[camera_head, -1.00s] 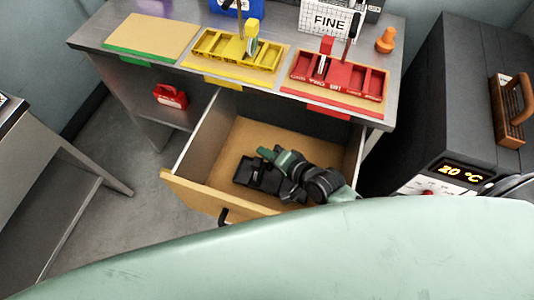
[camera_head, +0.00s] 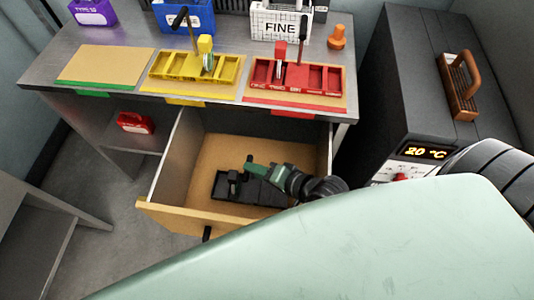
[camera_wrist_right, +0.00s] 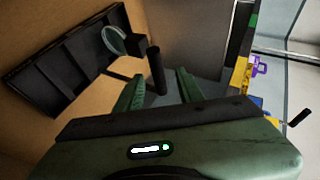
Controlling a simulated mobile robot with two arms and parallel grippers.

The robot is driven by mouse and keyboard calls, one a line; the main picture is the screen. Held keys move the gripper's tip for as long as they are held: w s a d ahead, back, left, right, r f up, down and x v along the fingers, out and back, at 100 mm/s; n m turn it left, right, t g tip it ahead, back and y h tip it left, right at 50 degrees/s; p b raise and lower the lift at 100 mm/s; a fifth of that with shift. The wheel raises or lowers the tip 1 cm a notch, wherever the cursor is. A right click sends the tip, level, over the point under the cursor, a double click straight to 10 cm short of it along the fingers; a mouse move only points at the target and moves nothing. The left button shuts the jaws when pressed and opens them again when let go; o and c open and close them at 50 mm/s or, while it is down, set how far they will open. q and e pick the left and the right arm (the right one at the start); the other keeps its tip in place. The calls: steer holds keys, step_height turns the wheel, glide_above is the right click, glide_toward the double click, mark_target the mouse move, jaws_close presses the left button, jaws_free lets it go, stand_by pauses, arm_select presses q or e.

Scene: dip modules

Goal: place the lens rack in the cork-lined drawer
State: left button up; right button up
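The lens rack (camera_head: 232,187) is black with compartments and lies on the floor of the open cork-lined drawer (camera_head: 222,150). In the right wrist view the rack (camera_wrist_right: 62,68) shows at upper left, with a round lens (camera_wrist_right: 114,40) and an upright black handle (camera_wrist_right: 157,72). My right gripper (camera_head: 256,170) is dark green and is inside the drawer over the rack. In the wrist view its fingers (camera_wrist_right: 160,88) stand apart on either side of the handle, with gaps beside it. My arm hides the drawer's right front. My left gripper is not in view.
A yellow rack (camera_head: 192,68) and a red rack (camera_head: 297,76) stand on the bench above the drawer. An empty cork mat (camera_head: 105,64) lies at left. A dark oven (camera_head: 410,90) stands close on the right. The drawer's back left floor is clear.

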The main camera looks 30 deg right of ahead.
steer(key=shift+v, duration=2.3)
